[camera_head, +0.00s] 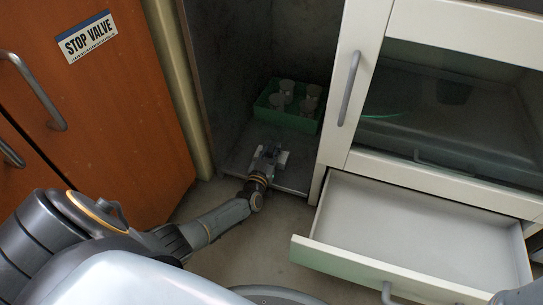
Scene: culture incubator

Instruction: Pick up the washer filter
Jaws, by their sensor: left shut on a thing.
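My left gripper (268,153) reaches into the open grey compartment, low over its floor near the front edge. It is shut on a small pale grey piece, which I take as the washer filter (283,157). The piece shows on the right side of the fingers, and the gripper hides part of it. I cannot tell whether it touches the floor. My right gripper is not in view.
A green tray (284,119) with several pale cups stands behind the gripper in the compartment. An open, empty drawer (415,235) juts out at the right, below a white glass-fronted cabinet (362,75). An orange-brown cabinet (110,100) stands at the left.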

